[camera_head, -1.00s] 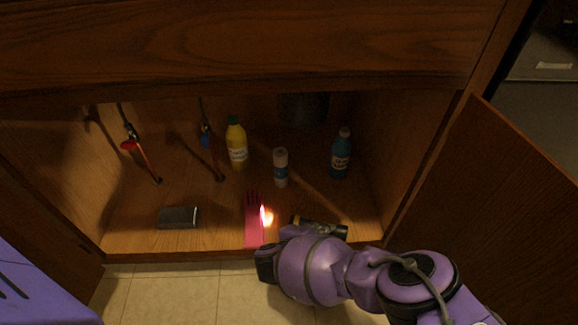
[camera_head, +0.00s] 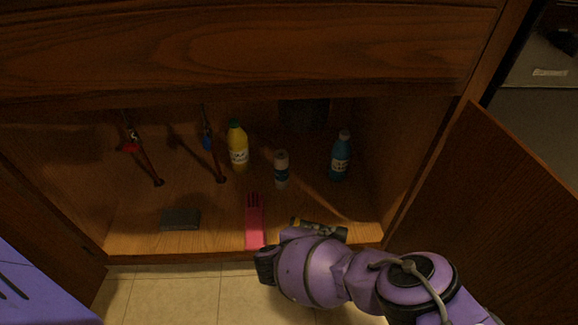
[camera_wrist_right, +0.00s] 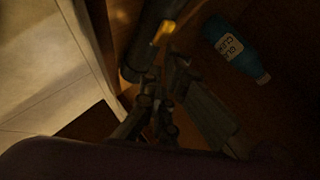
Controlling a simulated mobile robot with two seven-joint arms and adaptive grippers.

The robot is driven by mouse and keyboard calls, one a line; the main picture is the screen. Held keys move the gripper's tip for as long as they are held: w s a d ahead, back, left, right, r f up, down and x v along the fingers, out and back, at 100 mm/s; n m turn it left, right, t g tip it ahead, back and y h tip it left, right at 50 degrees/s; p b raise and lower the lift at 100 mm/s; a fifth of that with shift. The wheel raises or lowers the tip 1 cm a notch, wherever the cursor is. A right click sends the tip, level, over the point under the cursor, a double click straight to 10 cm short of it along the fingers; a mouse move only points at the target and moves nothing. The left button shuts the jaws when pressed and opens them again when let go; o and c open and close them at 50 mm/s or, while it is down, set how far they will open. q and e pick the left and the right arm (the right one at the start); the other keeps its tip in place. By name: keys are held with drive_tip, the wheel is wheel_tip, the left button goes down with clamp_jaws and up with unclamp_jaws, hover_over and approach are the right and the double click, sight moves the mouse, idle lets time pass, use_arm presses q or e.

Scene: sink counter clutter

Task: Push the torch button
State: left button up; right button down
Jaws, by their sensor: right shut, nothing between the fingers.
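The torch (camera_head: 322,229) is dark with a yellow part and lies near the front edge of the cabinet floor. My right wrist partly covers it in the head view. In the right wrist view the torch (camera_wrist_right: 150,45) is a dark cylinder with a yellow button (camera_wrist_right: 165,32). No bright beam spot shows beside it. My right gripper (camera_wrist_right: 163,92) is shut and empty, close to the torch; contact cannot be told in the dim light. My left gripper is not in view.
A pink item (camera_head: 254,222) and a grey block (camera_head: 181,219) lie on the cabinet floor. A yellow bottle (camera_head: 238,148), a white bottle (camera_head: 281,170) and a blue bottle (camera_head: 340,157) stand behind. The open door (camera_head: 490,215) is at the right.

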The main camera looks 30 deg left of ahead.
wheel_tip(320, 180, up, 6)
drive_tip(key=s+p, duration=0.2)
drive_tip(key=p, duration=0.4)
drive_tip(key=shift+d+f, duration=0.2)
drive_tip(key=shift+d, duration=0.15)
drive_tip(key=shift+s, duration=0.1)
